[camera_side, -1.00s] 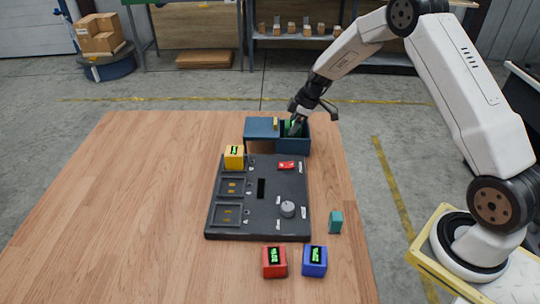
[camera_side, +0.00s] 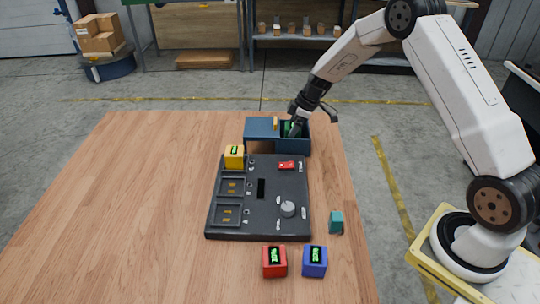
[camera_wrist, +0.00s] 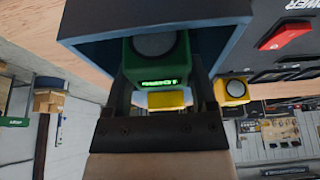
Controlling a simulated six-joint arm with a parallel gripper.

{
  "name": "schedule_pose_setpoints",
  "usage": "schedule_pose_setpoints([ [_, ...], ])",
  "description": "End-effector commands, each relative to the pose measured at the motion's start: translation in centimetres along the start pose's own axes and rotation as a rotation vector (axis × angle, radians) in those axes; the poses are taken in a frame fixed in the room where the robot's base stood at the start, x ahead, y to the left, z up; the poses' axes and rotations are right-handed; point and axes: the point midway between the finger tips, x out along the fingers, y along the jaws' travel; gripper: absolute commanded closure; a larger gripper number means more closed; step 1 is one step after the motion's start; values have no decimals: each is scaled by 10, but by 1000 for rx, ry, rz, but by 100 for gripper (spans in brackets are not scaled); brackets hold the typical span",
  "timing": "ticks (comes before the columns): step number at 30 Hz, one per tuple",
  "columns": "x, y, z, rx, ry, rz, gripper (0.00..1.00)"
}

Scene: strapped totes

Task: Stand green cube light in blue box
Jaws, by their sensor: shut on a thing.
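The blue box (camera_side: 293,145) stands at the back of the table, with its top open on the right side and a blue sliding cover (camera_side: 261,129) with a yellow handle (camera_side: 275,124) out to the left. My gripper (camera_side: 294,128) reaches down into the open part. It is shut on the green cube (camera_wrist: 158,62), which shows a lit display and a round dark face in the wrist view. The cube is between the walls of the box (camera_wrist: 90,50). Whether it touches the box floor cannot be told.
A dark panel (camera_side: 270,205) with a red switch (camera_side: 287,165) and a knob (camera_side: 288,209) lies in front of the box. A yellow cube (camera_side: 234,157) sits on its back-left corner. Red (camera_side: 275,262) and blue (camera_side: 315,262) cubes and a teal block (camera_side: 336,222) stand nearby. The table's left is clear.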

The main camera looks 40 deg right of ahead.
Motion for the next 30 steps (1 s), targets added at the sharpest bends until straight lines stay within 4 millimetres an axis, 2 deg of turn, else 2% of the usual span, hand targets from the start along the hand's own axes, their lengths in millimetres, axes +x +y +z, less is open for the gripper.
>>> schedule_pose_setpoints([
  [30,16,0,7,-1,1,1,100],
])
